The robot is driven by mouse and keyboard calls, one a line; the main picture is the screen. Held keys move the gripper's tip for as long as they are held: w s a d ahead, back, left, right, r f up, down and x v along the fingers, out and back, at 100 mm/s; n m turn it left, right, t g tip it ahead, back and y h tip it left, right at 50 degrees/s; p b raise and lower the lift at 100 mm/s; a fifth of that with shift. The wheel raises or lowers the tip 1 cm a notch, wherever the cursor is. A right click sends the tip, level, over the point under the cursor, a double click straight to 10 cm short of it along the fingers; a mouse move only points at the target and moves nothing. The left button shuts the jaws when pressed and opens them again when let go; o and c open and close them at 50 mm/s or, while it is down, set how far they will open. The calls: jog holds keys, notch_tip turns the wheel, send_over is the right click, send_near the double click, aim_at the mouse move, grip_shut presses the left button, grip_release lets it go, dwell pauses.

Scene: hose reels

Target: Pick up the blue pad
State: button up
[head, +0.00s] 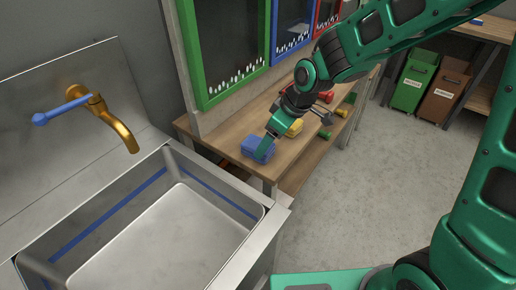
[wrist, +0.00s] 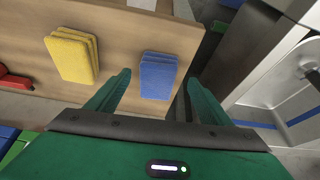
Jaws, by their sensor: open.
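The blue pad (head: 253,148) lies on the wooden bench near its front left corner in the head view. In the wrist view the blue pad (wrist: 158,76) looks like a stack of thin layers and lies ahead of the fingertips, between their lines. My gripper (head: 264,152) is at the pad in the head view and partly covers it. In the wrist view my gripper (wrist: 158,85) is open, with one finger on each side and nothing held. Whether a finger touches the pad cannot be told.
A yellow pad (wrist: 72,56) lies beside the blue one, also on the bench (head: 215,134). Red, yellow and green items (head: 326,97) lie farther along. A steel sink (head: 165,230) with a brass tap (head: 117,122) adjoins the bench. Framed boards (head: 228,50) stand behind it.

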jog(key=shift+w+x, duration=0.15)
jog(key=shift+x, duration=1.1)
jog(key=shift+w+x, duration=0.15)
jog(key=shift+x, duration=1.15)
jog(key=shift+r, duration=0.15)
jog(key=shift+c, duration=0.5)
jog(key=c, duration=1)
